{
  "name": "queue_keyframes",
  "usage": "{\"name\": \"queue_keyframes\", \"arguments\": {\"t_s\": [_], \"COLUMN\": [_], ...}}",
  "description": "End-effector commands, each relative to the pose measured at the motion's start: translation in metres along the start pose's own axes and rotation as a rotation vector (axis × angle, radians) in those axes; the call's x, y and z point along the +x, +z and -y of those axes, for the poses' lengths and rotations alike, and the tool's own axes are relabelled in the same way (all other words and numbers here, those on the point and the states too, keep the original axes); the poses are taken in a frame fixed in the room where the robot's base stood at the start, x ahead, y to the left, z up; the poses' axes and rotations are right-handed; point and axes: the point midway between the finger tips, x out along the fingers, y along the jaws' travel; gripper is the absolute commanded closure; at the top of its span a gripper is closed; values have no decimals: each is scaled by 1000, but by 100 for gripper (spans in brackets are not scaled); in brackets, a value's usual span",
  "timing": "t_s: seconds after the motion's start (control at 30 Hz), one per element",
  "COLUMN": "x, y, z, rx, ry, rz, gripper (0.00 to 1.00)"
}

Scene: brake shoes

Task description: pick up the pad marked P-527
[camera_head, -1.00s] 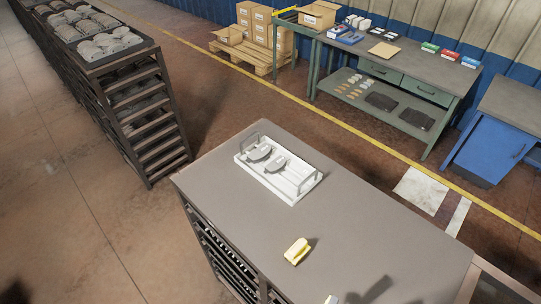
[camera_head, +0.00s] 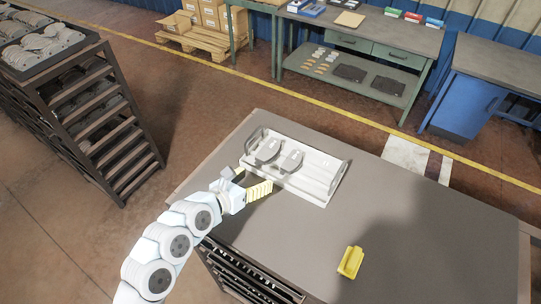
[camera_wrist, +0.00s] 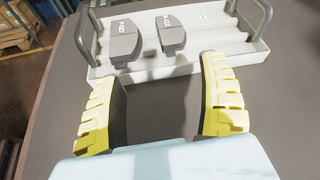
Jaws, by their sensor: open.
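Two dark grey pads lie in a shallow light-grey tray (camera_head: 318,182) on the grey tabletop. One pad (camera_head: 267,151) is at the left and the other (camera_head: 291,160) is right of it. My gripper (camera_head: 252,181) is at the tray's near left side. In the wrist view my gripper (camera_wrist: 162,74) is open and empty, its yellow-padded fingers short of both pads.
The tray has a raised handle (camera_wrist: 259,17) at each end. A yellow object (camera_head: 351,262) lies on the near tabletop (camera_head: 420,220). A rack of brake shoes (camera_head: 90,110) stands left. A green workbench (camera_head: 350,70) and blue cabinet (camera_head: 468,105) stand behind, across the floor.

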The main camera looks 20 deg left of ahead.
Motion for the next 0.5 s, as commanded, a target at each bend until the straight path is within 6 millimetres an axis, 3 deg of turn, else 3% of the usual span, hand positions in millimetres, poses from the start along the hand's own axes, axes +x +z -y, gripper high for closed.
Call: {"name": "queue_keyframes", "arguments": {"t_s": [0.03, 0.13, 0.27, 0.5], "x": [-6, -13, -12, 7], "y": [5, 13, 17, 17], "z": [-15, -30, -37, -37], "rx": [53, 120, 144, 142], "ry": [47, 102, 122, 117], "rz": [4, 5, 5, 5], "gripper": [24, 24, 24, 24]}}
